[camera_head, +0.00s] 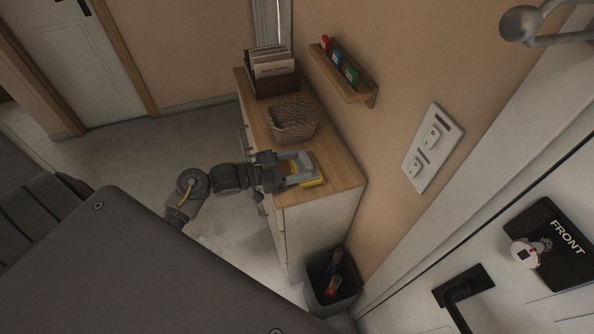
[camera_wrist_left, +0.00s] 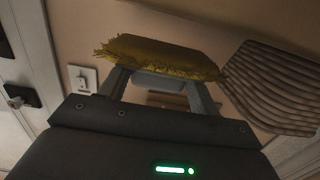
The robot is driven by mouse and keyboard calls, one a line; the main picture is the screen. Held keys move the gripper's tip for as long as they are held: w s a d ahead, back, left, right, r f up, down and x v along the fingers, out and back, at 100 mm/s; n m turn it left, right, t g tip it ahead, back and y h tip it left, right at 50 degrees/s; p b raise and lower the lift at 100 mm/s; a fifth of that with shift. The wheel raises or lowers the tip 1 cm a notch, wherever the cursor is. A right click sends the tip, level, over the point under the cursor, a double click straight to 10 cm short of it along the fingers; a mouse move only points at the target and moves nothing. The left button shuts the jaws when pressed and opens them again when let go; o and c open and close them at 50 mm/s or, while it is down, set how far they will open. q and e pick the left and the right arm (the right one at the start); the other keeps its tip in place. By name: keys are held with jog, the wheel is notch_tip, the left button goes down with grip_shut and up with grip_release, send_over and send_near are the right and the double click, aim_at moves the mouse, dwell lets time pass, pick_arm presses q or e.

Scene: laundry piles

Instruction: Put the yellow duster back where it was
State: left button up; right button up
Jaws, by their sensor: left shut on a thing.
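The yellow duster (camera_wrist_left: 160,55) is a folded cloth with fringed edges, seen at the fingertips of my left gripper (camera_wrist_left: 160,85) in the left wrist view. In the head view my left gripper (camera_head: 303,168) reaches in from the left over the near end of the wooden dresser top. It is shut on the duster, and part of the yellow duster (camera_head: 312,182) shows under and beside the fingers. I cannot tell whether the duster touches the dresser top. My right gripper is not in view.
The dresser (camera_head: 340,176) also bears a woven basket (camera_head: 293,120) and a file box (camera_head: 272,72). A wall shelf (camera_head: 350,88) holds several coloured items. A dark bin (camera_head: 318,290) stands at the dresser's near end. A white door with a black handle (camera_head: 463,284) is at the right.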

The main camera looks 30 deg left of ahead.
aim_at(297, 172)
pick_arm(q)
notch_tip(297, 172, down, 2)
jog(key=shift+f+p, duration=0.15)
jog(key=shift+p, duration=0.25)
jog(key=shift+f, duration=0.25)
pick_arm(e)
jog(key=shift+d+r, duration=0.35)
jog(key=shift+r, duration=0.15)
pick_arm(q)
jog(key=shift+f, duration=0.15)
jog(key=o, duration=1.5)
jog(key=shift+c, duration=0.2)
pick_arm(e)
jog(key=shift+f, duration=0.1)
